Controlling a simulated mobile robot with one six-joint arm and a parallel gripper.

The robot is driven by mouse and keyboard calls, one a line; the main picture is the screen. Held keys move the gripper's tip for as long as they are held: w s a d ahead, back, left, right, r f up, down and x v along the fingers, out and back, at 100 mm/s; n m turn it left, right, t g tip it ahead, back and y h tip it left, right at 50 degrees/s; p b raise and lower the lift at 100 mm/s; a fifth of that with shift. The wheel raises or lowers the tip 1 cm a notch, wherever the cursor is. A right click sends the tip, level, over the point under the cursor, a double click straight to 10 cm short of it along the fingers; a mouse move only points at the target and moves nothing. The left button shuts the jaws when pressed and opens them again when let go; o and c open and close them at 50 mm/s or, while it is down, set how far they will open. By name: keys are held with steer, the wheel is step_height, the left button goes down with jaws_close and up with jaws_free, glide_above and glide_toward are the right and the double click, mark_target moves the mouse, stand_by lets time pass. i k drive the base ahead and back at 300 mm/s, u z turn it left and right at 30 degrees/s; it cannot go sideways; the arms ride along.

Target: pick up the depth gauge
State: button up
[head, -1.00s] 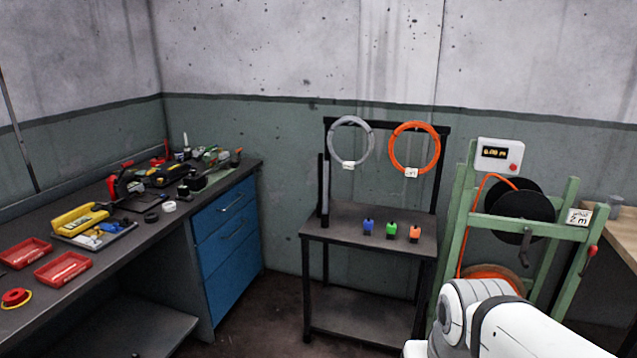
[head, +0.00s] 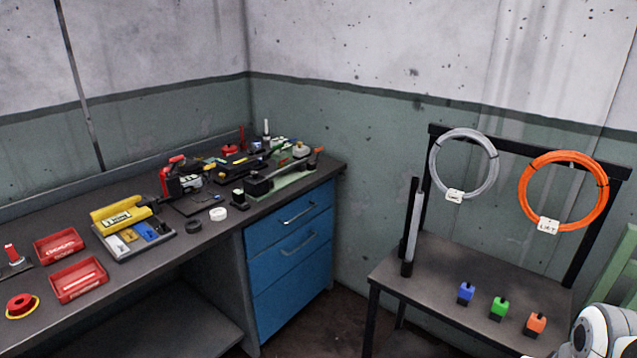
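I cannot make out for sure which thing is the depth gauge. Many small tools lie close together on the workbench (head: 70,205), too small to tell apart. Among them are a red and black tool (head: 180,178), a long tool on a green base (head: 285,178) and a yellow device (head: 122,214) on a grey tray of small parts. My gripper is out of view. Only a white part of my arm shows at the bottom right corner, far from the workbench.
A dark side table (head: 440,265) holds blue (head: 466,292), green (head: 499,307) and orange (head: 536,322) blocks. Grey (head: 437,165) and orange (head: 522,190) cable coils hang above it. Dark floor shows between bench and table.

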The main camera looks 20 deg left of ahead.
mark_target(238, 196)
steer(key=u, duration=1.05)
steer(key=i, duration=1.35)
steer(key=u, duration=0.65)
steer(key=i, duration=1.3)
steer(key=u, duration=0.2)
